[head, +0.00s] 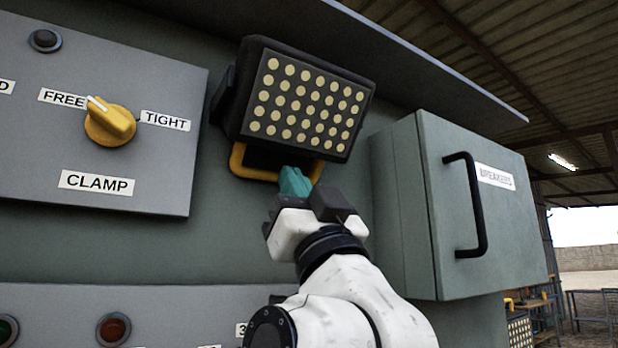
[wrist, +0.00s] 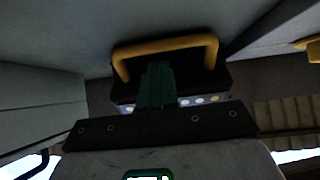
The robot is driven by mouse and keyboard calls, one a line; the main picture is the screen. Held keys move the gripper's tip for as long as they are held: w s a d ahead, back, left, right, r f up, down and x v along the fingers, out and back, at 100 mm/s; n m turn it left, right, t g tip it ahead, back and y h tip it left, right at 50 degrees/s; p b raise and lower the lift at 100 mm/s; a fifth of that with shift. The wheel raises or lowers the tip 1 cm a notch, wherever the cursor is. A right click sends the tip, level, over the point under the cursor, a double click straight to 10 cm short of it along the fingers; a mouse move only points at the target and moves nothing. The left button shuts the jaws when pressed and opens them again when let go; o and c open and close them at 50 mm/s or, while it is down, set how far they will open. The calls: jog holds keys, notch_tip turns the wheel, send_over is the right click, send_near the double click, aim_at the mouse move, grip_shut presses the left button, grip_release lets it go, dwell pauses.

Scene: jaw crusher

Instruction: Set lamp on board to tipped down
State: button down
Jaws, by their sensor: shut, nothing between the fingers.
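The lamp (head: 306,105) is a dark housing with rows of pale round LEDs, mounted on the grey-green board (head: 100,240) at top centre in the head view. A yellow handle (head: 238,163) loops below its lower edge. In the wrist view the yellow handle (wrist: 165,46) crosses above the lamp's dark edge with a few pale LEDs (wrist: 198,100). My gripper (head: 295,182) has green fingertips and is shut with nothing between them. The fingertips lie at the handle's lower bar in the head view, and overlap the handle's opening in the wrist view (wrist: 157,85). I cannot tell whether they touch it.
A grey breaker box (head: 415,215) with a black door handle (head: 472,205) juts out right of the lamp. A clamp panel (head: 100,110) with a yellow knob (head: 110,122) is at left. An overhang (head: 400,60) runs above the lamp. Indicator lights (head: 114,330) sit lower left.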

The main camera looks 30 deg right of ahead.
jog(key=shift+w, duration=0.45)
jog(key=shift+w+r, duration=0.25)
jog(key=shift+w, duration=0.4)
